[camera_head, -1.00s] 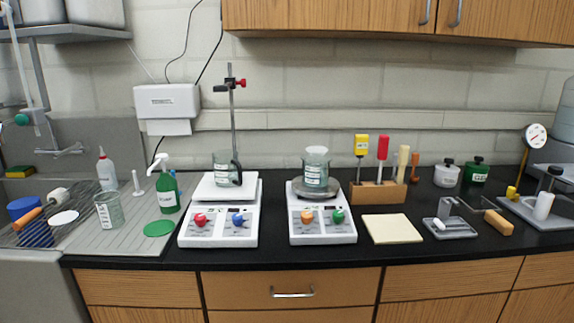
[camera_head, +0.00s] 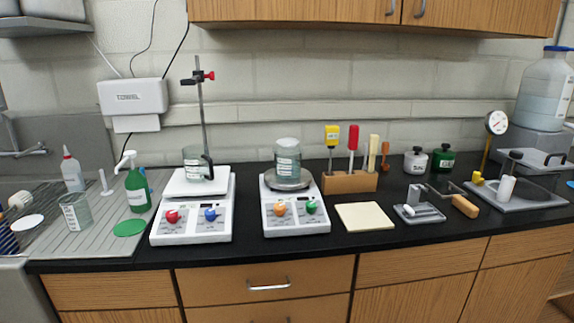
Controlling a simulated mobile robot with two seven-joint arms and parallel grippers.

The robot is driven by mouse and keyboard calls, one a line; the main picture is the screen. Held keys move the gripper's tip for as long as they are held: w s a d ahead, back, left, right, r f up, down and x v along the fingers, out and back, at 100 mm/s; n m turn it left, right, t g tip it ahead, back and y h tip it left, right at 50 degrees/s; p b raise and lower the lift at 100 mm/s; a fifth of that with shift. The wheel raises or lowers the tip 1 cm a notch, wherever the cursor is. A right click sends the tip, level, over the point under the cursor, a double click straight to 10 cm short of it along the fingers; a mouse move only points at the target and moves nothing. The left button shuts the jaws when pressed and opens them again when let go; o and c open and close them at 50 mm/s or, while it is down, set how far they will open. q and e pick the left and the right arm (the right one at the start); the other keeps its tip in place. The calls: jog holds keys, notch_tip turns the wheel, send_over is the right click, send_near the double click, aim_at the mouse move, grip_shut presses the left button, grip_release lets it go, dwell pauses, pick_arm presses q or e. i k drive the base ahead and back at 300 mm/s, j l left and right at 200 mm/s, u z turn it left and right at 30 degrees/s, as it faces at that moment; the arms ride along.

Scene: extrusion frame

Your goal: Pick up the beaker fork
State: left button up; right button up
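The thing that looks like the beaker fork (camera_head: 462,206) lies at the right part of the black counter. It has a tan wooden handle pointing toward the front right and a grey metal part reaching back left toward a small grey tray (camera_head: 420,219). I cannot tell whether its metal end rests on the tray or on the counter. A white cylinder lies on that tray. Neither of my grippers shows in the head view.
A pale square pad (camera_head: 364,216) lies left of the small tray. A wooden tool block (camera_head: 349,183) stands behind it. Two hot plates (camera_head: 190,229) carry beakers further left. A grey platform with a gauge (camera_head: 519,201) stands right of the fork. Bare black counter lies in front.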

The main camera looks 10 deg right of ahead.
aim_at(458, 201)
jog(key=z, duration=1.25)
